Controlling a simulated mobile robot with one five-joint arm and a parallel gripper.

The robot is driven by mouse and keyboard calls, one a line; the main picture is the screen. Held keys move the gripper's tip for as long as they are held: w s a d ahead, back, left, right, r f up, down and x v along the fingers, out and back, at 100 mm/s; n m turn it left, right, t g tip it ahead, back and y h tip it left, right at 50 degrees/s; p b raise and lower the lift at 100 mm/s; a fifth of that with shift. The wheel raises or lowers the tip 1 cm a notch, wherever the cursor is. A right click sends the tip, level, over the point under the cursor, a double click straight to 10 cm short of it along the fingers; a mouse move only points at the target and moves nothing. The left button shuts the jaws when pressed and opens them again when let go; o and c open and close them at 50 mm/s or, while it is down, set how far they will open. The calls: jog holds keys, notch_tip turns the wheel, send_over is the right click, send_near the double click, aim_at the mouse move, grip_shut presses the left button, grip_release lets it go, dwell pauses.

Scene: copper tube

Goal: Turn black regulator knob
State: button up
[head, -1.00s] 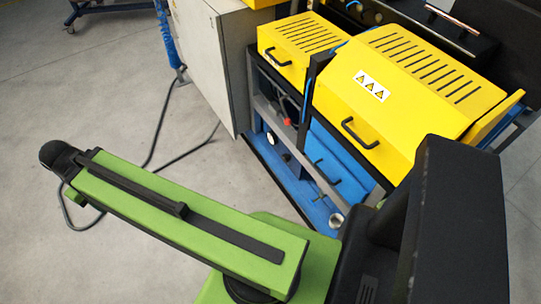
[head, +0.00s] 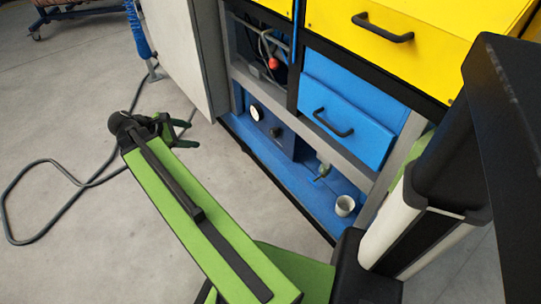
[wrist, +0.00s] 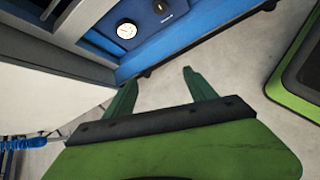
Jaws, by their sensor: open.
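The black regulator knob (head: 275,131) sits on a blue panel low in the machine, right of a round white gauge (head: 254,113). In the wrist view the black knob (wrist: 159,7) is at the top edge, partly cut off, with the gauge (wrist: 127,30) to its left. My gripper (head: 196,134) is open and empty, to the left of the panel and apart from it. In the wrist view its two green fingers (wrist: 160,78) are spread over bare floor, short of the panel.
A blue drawer (head: 345,112) is above and right of the panel, with yellow covers above. A grey cabinet (head: 180,50) borders the opening on the left. A dark cable (head: 45,165) lies on the open floor.

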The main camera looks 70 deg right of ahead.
jog(key=s+d+f+n+g+h+b, duration=0.1)
jog(key=s+d+f+n+g+b, duration=0.1)
jog(key=s+d+f+b, duration=0.5)
jog(key=n+g+h+b, duration=0.1)
jog(key=n+g+b, duration=0.1)
jog(key=b, duration=0.3)
send_near(272, 133)
jog(key=b+x, duration=0.6)
jog(key=x, duration=0.2)
jog(key=shift+d+f+b, duration=0.25)
jog(key=shift+f+b, duration=0.05)
jog(key=shift+b, duration=0.1)
jog(key=shift+s+d+f, duration=0.1)
jog(key=shift+s+d, duration=0.3)
jog(key=shift+d, duration=0.05)
